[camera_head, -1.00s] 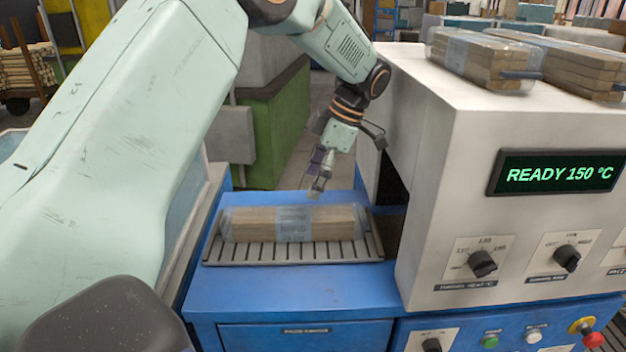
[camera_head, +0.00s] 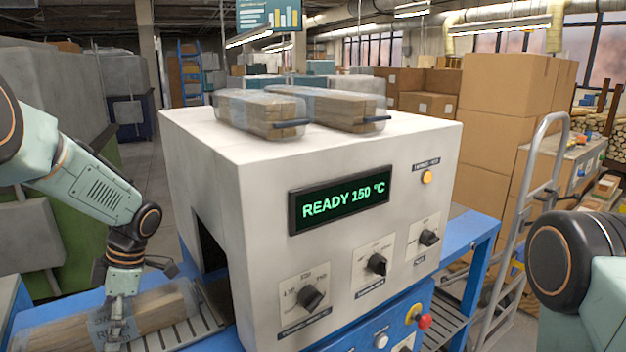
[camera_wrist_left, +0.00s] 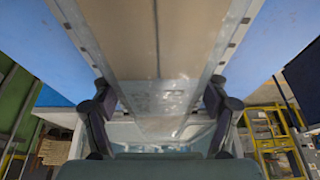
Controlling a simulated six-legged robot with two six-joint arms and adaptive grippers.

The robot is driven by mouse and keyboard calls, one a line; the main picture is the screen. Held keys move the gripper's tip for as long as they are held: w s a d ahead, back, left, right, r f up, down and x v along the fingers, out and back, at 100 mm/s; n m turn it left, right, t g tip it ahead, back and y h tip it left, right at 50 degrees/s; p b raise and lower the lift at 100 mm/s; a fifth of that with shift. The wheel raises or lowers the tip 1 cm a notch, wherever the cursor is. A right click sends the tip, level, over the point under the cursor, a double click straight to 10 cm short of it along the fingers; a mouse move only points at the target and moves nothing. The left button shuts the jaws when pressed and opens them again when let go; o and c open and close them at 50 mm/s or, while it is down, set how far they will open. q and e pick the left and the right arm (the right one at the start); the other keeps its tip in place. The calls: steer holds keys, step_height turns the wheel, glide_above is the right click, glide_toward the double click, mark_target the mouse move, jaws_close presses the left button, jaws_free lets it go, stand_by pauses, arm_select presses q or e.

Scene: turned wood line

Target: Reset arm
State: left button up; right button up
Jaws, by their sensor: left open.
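My left gripper (camera_head: 118,318) hangs down at the lower left of the head view, over a film-wrapped pack of wood (camera_head: 165,307) with a grey label. In the left wrist view the two dark fingers of my left gripper (camera_wrist_left: 156,98) stand apart, one on each side of the wrapped pack (camera_wrist_left: 150,45). Whether they touch the film I cannot tell. The pack lies on a slatted infeed bed (camera_head: 213,313). My right gripper is out of view; only part of my right arm shows at the right edge.
A white heat machine (camera_head: 250,165) with a lit display (camera_head: 340,200) stands right beside the left gripper, its opening facing the pack. Two wrapped packs (camera_head: 262,112) (camera_head: 335,106) lie on top. Cardboard boxes (camera_head: 505,105) and a hand truck (camera_head: 520,220) are at right.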

mark_target(107, 314)
arm_select(q)
steer(key=shift+w+r, duration=0.2)
steer(key=shift+r, duration=1)
steer(key=shift+s+r, duration=0.15)
steer(key=shift+r, duration=0.25)
steer(key=shift+f, duration=0.2)
